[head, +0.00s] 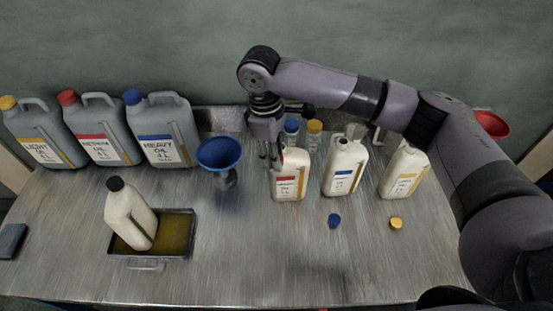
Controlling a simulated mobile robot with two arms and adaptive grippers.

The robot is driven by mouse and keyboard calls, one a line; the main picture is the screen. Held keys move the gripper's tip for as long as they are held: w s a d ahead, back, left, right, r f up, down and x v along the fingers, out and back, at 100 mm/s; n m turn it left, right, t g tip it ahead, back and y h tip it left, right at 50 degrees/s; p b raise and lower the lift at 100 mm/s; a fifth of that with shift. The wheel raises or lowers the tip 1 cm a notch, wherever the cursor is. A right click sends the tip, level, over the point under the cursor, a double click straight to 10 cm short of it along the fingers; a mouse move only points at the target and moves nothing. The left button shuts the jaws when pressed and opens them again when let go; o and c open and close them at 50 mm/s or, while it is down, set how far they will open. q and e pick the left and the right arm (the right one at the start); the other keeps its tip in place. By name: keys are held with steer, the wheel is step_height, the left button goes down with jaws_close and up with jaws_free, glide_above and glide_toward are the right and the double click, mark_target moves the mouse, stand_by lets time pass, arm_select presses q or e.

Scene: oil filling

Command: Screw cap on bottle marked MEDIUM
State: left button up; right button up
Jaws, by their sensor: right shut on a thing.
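The bottle with the red label (290,187) stands upright at the middle of the table; I take it as the MEDIUM one, though its small text is not readable. My right gripper (271,160) points down at the top left of this bottle. It is shut on what seems to be the red cap, a little red showing beside the fingers. The fingers hide the bottle's mouth, so I cannot tell whether the cap sits on its neck. My left gripper is not in view.
Blue-label (343,175) and yellow-label (402,180) bottles stand to the right; blue (334,221) and yellow (396,223) caps lie in front. A blue funnel (219,154) stands left. Large grey canisters (166,134) line the back left. A black-capped bottle (130,215) leans in a tray (152,256).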

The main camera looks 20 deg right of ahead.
arm_select(q)
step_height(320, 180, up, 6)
steer(key=p, duration=0.5)
arm_select(e)
steer(key=w+d+r+n, duration=0.3)
steer(key=w+r+n, duration=0.2)
steer(key=n, duration=0.2)
steer(key=shift+n+t, duration=0.5)
steer(key=shift+n, duration=0.1)
steer(key=f+b, duration=0.5)
steer(key=shift+w, duration=0.3)
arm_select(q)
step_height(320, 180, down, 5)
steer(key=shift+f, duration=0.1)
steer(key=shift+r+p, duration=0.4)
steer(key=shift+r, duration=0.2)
arm_select(e)
steer(key=shift+f, duration=0.15)
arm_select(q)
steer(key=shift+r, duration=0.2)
arm_select(e)
steer(key=shift+f, duration=0.75)
arm_select(q)
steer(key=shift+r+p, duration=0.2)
steer(key=shift+p, duration=0.15)
arm_select(e)
steer(key=shift+f, duration=0.2)
steer(key=o, duration=0.8)
steer(key=shift+c, duration=0.2)
